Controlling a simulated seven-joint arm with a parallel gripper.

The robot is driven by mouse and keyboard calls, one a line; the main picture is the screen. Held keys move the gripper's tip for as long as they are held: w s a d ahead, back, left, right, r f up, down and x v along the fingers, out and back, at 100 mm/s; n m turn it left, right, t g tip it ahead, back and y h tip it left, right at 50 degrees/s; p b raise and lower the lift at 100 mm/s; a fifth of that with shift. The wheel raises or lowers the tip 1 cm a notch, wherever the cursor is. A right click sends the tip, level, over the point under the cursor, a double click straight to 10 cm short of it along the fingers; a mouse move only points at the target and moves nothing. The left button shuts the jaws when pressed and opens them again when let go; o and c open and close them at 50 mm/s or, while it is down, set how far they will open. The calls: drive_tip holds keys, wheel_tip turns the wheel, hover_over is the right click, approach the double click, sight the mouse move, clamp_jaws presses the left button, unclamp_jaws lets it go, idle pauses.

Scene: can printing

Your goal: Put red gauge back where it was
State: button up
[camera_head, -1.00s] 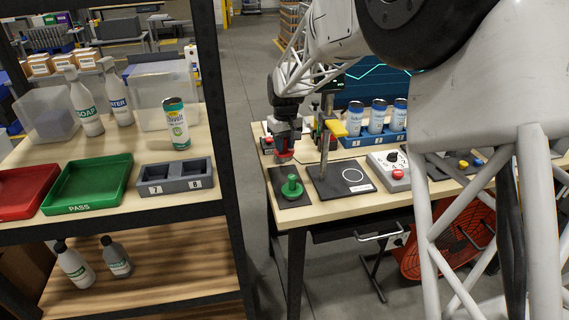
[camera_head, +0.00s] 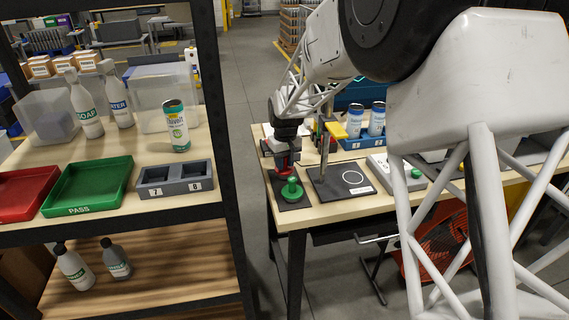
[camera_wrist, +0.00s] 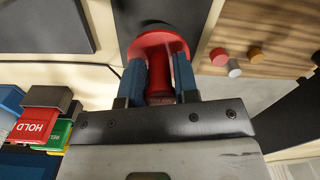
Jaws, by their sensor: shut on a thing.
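The red gauge (camera_wrist: 150,42) is between the fingers of my gripper (camera_wrist: 172,80) in the wrist view, with a wide round disc and a narrower stem. My gripper is shut on its stem. In the head view my gripper (camera_head: 283,160) holds the red gauge (camera_head: 285,173) at the back of a dark mat (camera_head: 303,203), just behind the green gauge (camera_head: 291,190). The green gauge stands upright on the mat. I cannot tell whether the red gauge touches the mat.
Blue-and-white cans (camera_head: 355,120) stand in a blue rack behind. Red and green HOLD and RELEASE blocks (camera_wrist: 36,125) show in the wrist view. A shelf with trays stands at left.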

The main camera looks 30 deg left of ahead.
drive_tip(key=shift+f, duration=0.25)
drive_tip(key=shift+f, duration=0.15)
drive_tip(key=o, duration=1)
wheel_tip(320, 180, up, 12)
drive_tip(key=shift+w+d+f, duration=0.1)
drive_tip(key=shift+r, duration=0.25)
idle(0.7)
